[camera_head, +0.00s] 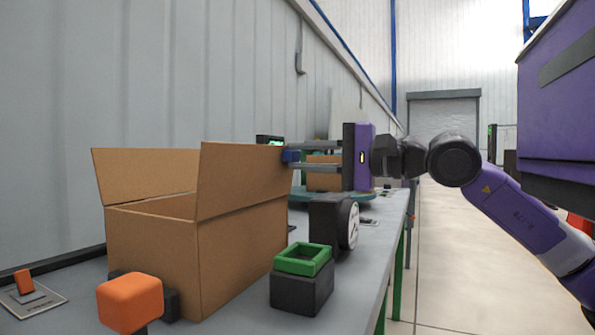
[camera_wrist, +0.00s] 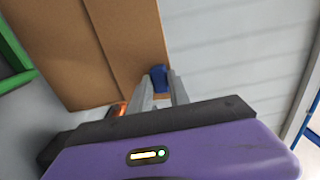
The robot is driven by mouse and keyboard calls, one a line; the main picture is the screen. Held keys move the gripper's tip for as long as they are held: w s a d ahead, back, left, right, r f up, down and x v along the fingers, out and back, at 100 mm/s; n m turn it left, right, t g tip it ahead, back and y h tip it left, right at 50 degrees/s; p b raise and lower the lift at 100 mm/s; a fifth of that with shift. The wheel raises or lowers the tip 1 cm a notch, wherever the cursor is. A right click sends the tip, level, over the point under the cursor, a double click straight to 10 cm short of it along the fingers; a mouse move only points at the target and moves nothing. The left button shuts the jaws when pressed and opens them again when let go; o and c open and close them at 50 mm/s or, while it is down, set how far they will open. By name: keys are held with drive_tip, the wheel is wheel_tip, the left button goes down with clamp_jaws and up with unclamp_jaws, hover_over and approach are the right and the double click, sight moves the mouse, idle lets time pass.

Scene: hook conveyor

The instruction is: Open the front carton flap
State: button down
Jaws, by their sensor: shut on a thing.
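The brown carton (camera_head: 150,248) stands on the grey bench at the left of the head view. Its front flap (camera_head: 240,178) stands raised, and another flap (camera_head: 145,172) stands raised behind it. A blue tab (camera_head: 291,155) sits at the front flap's right edge; it also shows in the wrist view (camera_wrist: 159,76). My gripper (camera_head: 298,156) reaches in from the right and is shut on the blue tab. In the wrist view, the finger ends (camera_wrist: 160,90) lie on either side of the tab, with brown cardboard (camera_wrist: 110,45) beyond. The carton's inside is mostly hidden.
An orange block (camera_head: 130,302) and a black box with a green rim (camera_head: 303,260) stand at the carton's front. An orange switch (camera_head: 24,281) lies at far left. Another carton (camera_head: 323,178) stands behind my gripper. The floor aisle (camera_head: 450,270) is clear.

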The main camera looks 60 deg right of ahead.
drive_tip(key=shift+s+a+f+b, duration=0.1)
drive_tip(key=shift+s+f+b, duration=0.1)
drive_tip(key=shift+f+b, duration=0.35)
drive_tip(key=c, duration=1.3)
unclamp_jaws()
drive_tip(key=shift+f, duration=0.1)
drive_tip(key=shift+r, duration=0.2)
drive_tip(key=shift+s, duration=0.3)
drive_tip(key=s+p, duration=0.2)
drive_tip(key=s, duration=0.5)
drive_tip(key=shift+s, duration=0.1)
drive_tip(key=shift+d, duration=0.2)
